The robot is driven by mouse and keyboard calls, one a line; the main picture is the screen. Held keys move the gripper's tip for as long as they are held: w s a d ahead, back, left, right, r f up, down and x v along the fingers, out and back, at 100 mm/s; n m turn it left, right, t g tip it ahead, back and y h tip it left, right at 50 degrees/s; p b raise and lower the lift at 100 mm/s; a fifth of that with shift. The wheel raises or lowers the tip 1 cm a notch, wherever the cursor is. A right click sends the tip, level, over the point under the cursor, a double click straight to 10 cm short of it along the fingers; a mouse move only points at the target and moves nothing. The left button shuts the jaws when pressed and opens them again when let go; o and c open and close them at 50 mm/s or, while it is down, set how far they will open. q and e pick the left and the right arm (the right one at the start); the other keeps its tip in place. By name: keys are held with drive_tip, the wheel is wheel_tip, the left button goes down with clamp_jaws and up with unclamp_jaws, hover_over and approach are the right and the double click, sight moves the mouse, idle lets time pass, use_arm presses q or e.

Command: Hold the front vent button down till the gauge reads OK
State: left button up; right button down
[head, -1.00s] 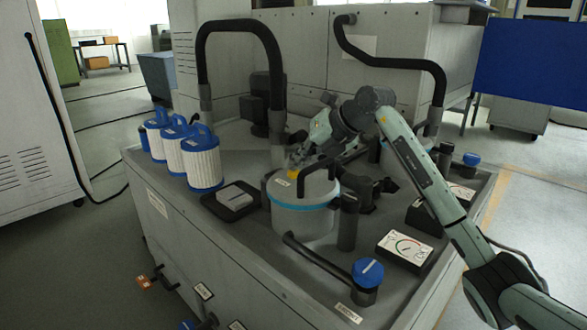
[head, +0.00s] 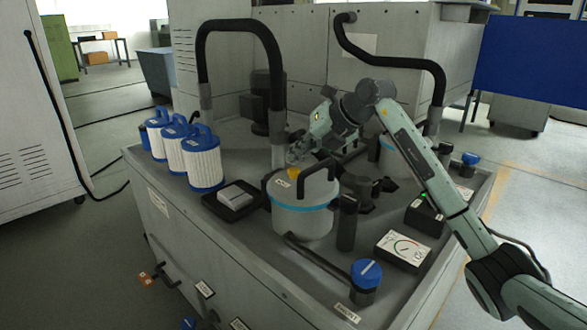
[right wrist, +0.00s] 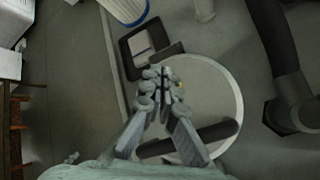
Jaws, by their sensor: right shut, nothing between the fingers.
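The front vessel (head: 300,222) is a pale round drum with a light blue band and a black lid handle. The yellow vent button (head: 294,174) sits on its lid; only a small bit shows beside the fingers in the right wrist view (right wrist: 181,86). My right gripper (head: 293,159) is shut and empty, its tips just over the button; I cannot tell whether they touch it. My left gripper is not in view.
Several white filter cartridges (head: 203,160) with blue caps stand at the left. A black tray (head: 216,208) with a pale block lies beside the vessel. A blue knob (head: 367,273) stands at the front. Black hoses (head: 270,50) arch behind. A second vessel (head: 386,150) is partly hidden behind my arm.

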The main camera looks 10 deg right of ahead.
sight(297, 170)
drive_tip(key=shift+r+p, duration=1.95)
drive_tip(key=shift+r, duration=0.6)
drive_tip(key=shift+f, duration=0.1)
